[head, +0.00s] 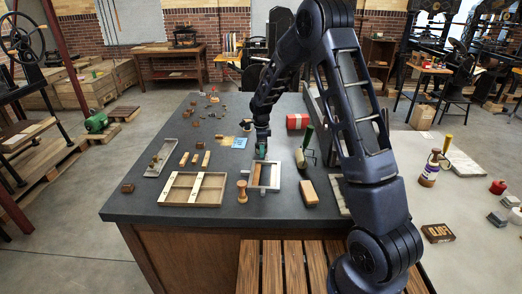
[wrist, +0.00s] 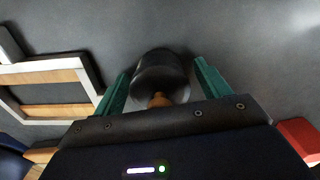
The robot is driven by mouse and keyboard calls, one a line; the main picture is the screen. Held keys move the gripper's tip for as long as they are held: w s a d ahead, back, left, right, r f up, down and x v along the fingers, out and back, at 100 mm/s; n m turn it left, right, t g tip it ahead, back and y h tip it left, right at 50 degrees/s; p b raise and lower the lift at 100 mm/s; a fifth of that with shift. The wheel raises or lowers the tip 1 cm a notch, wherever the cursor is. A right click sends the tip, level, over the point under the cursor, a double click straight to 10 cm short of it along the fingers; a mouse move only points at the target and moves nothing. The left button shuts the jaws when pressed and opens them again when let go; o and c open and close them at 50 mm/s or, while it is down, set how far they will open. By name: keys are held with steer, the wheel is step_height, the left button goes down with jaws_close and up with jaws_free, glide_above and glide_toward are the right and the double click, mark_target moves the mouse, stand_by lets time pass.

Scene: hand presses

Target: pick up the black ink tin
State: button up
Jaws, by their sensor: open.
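My gripper (head: 262,151) is low over the dark table, just behind a small light-framed tray. In the wrist view its two green fingers (wrist: 162,68) are apart. A dark, round, tin-like thing (wrist: 160,72) with a brown part on its near side stands between them. It looks like the black ink tin, but no label shows. I see a gap beside it on the right; contact on the left is unclear. In the head view I cannot make the tin out; the gripper seems to cover it.
The light-framed tray (head: 277,174) is close in front of my gripper. A red box (head: 297,121) and a green-handled tool (head: 306,141) are to its right. A wooden block (head: 309,192) and a turned wooden piece (head: 242,190) stand nearer. A divided wooden tray (head: 193,203) lies left.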

steer(key=c, duration=1.5)
